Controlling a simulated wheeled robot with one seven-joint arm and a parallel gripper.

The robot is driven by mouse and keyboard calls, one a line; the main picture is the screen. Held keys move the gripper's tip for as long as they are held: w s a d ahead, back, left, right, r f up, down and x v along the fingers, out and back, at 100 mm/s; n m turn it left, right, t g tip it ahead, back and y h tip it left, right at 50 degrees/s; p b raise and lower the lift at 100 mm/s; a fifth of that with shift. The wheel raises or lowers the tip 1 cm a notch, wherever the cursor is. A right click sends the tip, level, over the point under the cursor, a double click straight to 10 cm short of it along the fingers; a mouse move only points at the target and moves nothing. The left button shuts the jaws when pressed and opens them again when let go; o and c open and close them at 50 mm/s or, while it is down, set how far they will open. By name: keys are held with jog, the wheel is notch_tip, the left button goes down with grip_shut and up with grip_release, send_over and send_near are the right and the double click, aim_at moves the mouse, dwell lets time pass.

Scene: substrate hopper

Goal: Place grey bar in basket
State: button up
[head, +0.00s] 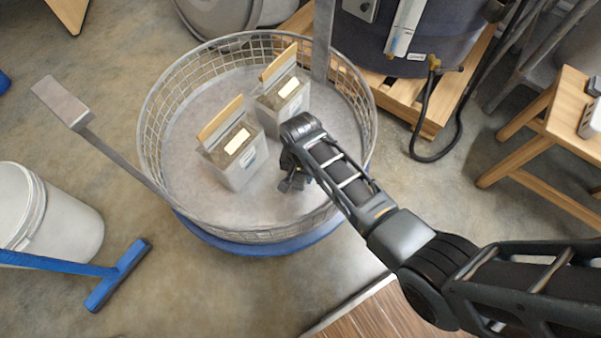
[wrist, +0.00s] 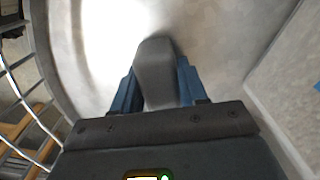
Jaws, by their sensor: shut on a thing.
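My gripper (head: 292,182) is low inside the round wire basket (head: 152,125), over its pale floor and right of the nearer box. In the wrist view my gripper (wrist: 158,88) has its two blue-sided fingers shut on the grey bar (wrist: 156,62). The bar points away between the fingers, over the bright basket floor. I cannot tell whether its far end touches the floor. In the head view the bar is hidden or too small to make out. The basket's mesh (wrist: 22,88) shows at the left of the wrist view.
Two grey boxes with open lids, a nearer one (head: 238,172) and a farther one (head: 290,108), stand in the basket. A box wall (wrist: 290,75) rises close on the right in the wrist view. A white bucket (head: 62,215) and a blue squeegee (head: 118,275) are at left.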

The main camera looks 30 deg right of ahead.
jog(key=shift+f, duration=0.15)
jog(key=o, duration=1.2)
jog(key=shift+o, duration=0.2)
notch_tip(320, 180, up, 12)
jog(key=p, duration=0.4)
jog(key=shift+r, duration=0.2)
